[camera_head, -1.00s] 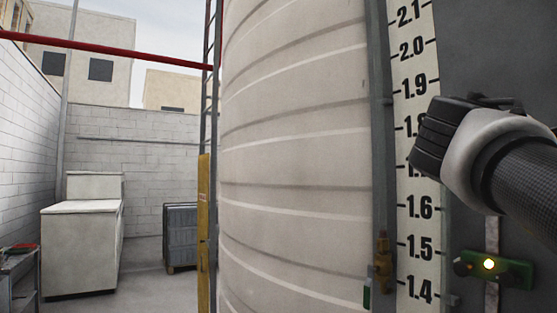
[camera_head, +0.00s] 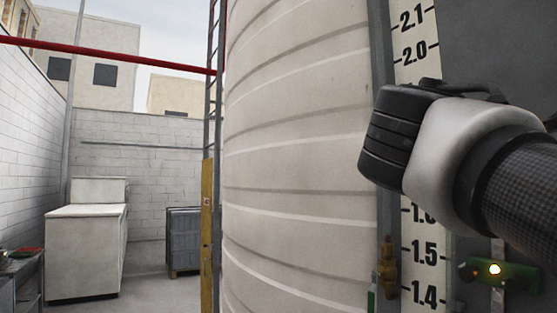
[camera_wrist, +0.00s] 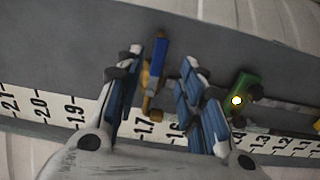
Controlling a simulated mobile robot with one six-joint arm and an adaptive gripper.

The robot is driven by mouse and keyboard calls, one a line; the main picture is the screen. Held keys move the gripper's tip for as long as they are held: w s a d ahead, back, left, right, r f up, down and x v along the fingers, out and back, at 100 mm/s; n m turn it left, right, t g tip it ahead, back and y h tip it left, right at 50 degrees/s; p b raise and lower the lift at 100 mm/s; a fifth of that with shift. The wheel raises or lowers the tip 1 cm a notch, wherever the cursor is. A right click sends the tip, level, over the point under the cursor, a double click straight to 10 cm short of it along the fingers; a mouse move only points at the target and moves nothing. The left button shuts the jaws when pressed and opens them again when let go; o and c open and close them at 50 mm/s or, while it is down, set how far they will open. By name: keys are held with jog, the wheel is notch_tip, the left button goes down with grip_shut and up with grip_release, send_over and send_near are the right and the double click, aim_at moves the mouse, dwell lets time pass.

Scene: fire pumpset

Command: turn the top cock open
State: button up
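A small brass cock with a blue lever (camera_wrist: 159,57) shows in the wrist view, on the grey panel beside the 1.7 mark. My gripper (camera_wrist: 163,65) is open there, with one finger on each side of the cock in the picture. I see no clear contact, and the depth gap is hard to tell. In the head view my gripper (camera_head: 386,137) covers the scale between about 1.7 and 1.9, and this cock is hidden behind it. Another brass cock (camera_head: 388,266) shows lower, left of the scale, near 1.5.
A white numbered scale (camera_head: 424,262) runs along the panel beside the pale ribbed tank (camera_head: 295,150). A green box with a lit lamp (camera_head: 515,275) sits right of the scale and close to the right finger in the wrist view (camera_wrist: 246,84). A ladder and yellow post (camera_head: 207,220) stand left.

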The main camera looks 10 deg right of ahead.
jog(key=shift+v, duration=2.05)
notch_tip(320, 180, down, 16)
jog(key=w+a+n+y, duration=0.1)
jog(key=w+a+y, duration=0.1)
jog(key=y, duration=0.3)
jog(key=s+a+f+m+y, duration=0.1)
jog(key=s+a+f+y, duration=0.2)
jog(key=f, duration=0.8)
jog(key=s+a+f+m+g+y, duration=0.1)
jog(key=s+a+f+y, duration=0.3)
jog(key=a+f, duration=0.4)
jog(key=s+a+f+m+g+y, duration=0.1)
jog(key=s+a+f+m+y, duration=0.2)
jog(key=f, duration=1.1)
jog(key=s+a+y, duration=0.1)
jog(key=a, duration=0.1)
jog(key=shift+a+f+y, duration=0.25)
jog(key=shift+y, duration=0.05)
jog(key=shift+c, duration=0.2)
